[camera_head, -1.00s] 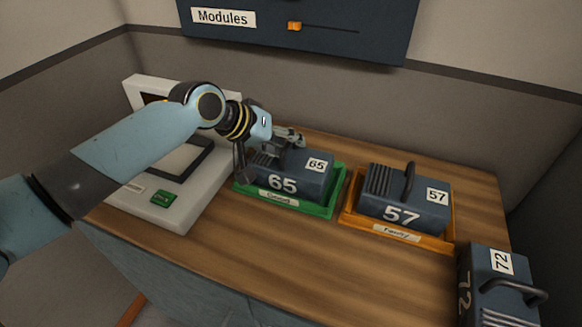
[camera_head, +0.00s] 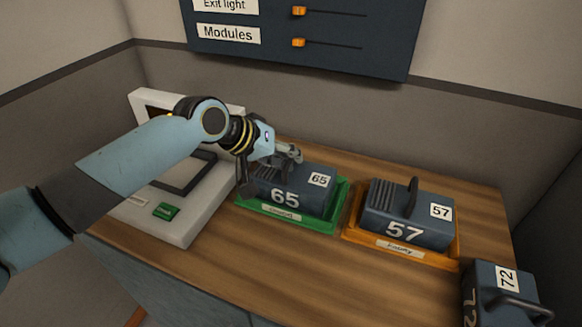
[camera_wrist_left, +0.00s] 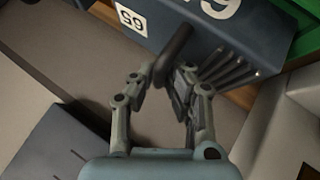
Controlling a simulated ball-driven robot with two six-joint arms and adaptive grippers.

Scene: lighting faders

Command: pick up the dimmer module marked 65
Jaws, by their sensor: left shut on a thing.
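The dark blue dimmer module marked 65 (camera_head: 304,204) is at the green tray (camera_head: 333,218) in the middle of the wooden top. It looks level, and I cannot tell whether it is clear of the tray floor. My left gripper (camera_head: 284,157) is over its top, shut on its dark handle. In the left wrist view the handle (camera_wrist_left: 176,48) of the module (camera_wrist_left: 225,42) passes between the fingers of the left gripper (camera_wrist_left: 165,75). The arm and fingers hide much of the handle in the head view. My right gripper is not in view.
The module marked 57 (camera_head: 420,219) sits in an orange tray (camera_head: 400,252) to the right. The module marked 72 (camera_head: 490,288) stands at the lower right. A white console (camera_head: 190,225) with a green button is at left. A fader panel (camera_head: 370,55) hangs behind.

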